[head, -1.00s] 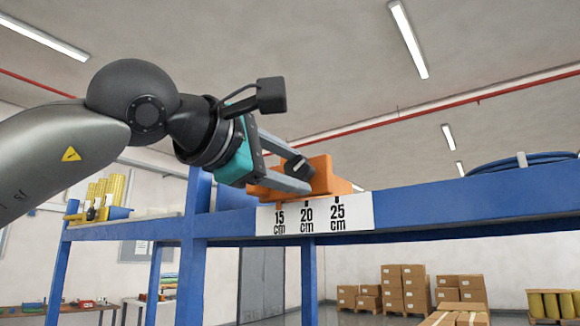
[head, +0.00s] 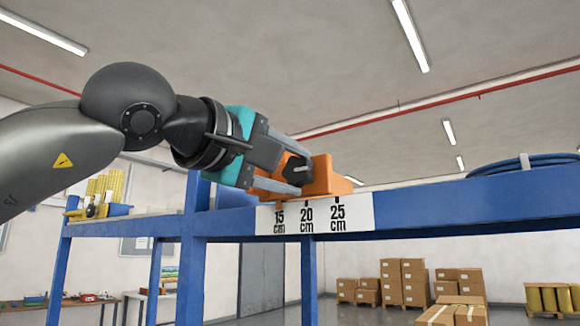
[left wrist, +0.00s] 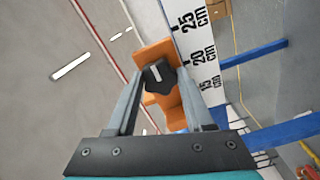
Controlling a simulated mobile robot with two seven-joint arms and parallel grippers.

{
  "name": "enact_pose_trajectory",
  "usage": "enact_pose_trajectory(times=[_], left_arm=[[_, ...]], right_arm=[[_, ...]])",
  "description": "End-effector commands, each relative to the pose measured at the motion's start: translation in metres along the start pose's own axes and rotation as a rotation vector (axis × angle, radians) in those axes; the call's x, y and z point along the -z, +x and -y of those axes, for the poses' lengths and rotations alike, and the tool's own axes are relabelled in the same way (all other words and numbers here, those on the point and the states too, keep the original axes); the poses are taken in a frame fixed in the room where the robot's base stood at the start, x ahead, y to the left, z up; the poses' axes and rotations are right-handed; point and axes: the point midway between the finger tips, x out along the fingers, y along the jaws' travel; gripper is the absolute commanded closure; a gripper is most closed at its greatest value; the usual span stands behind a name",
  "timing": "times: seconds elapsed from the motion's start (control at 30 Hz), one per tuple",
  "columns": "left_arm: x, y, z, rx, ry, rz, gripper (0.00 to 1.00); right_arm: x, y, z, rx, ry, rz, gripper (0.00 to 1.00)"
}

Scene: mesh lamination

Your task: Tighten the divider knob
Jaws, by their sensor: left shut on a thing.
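The orange divider (head: 325,176) sits on the blue shelf beam (head: 450,200), above the white scale (head: 352,212) marked 15, 20 and 25 cm. The black divider knob (head: 297,170) is on the divider's face. My left gripper (head: 300,174) reaches in from the left with a finger on each side of the knob and is shut on it. In the left wrist view the knob (left wrist: 158,77), with a pale line on it, sits between the fingertips (left wrist: 159,72) in front of the orange divider (left wrist: 160,52). My right gripper is not in view.
A coiled blue hose (head: 520,165) lies on the shelf at the right. Yellow spools (head: 106,188) stand on the left shelf. Cardboard boxes (head: 402,284) are stacked on the floor behind.

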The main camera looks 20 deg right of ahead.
Motion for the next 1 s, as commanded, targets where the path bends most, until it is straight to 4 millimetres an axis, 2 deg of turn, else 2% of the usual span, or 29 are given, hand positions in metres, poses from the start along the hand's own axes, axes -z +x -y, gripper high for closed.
enact_pose_trajectory(times=[0.43, 0.47, 0.7, 1.0], left_arm=[[-0.0009, 0.0, 0.0002, 0.0, 0.016, 0.001, 1.0], [-0.0009, 0.0, 0.0002, 0.0, 0.016, 0.001, 0.44], [-0.0006, 0.0001, 0.0002, 0.001, 0.013, 0.0, 0.18], [-0.0001, -0.0027, 0.0004, 0.0, 0.011, -0.001, 0.18]], right_arm=[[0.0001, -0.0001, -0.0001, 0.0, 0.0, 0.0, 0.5], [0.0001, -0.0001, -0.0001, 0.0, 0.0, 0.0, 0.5], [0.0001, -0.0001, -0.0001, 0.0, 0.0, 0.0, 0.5], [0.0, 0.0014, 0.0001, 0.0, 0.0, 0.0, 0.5]])
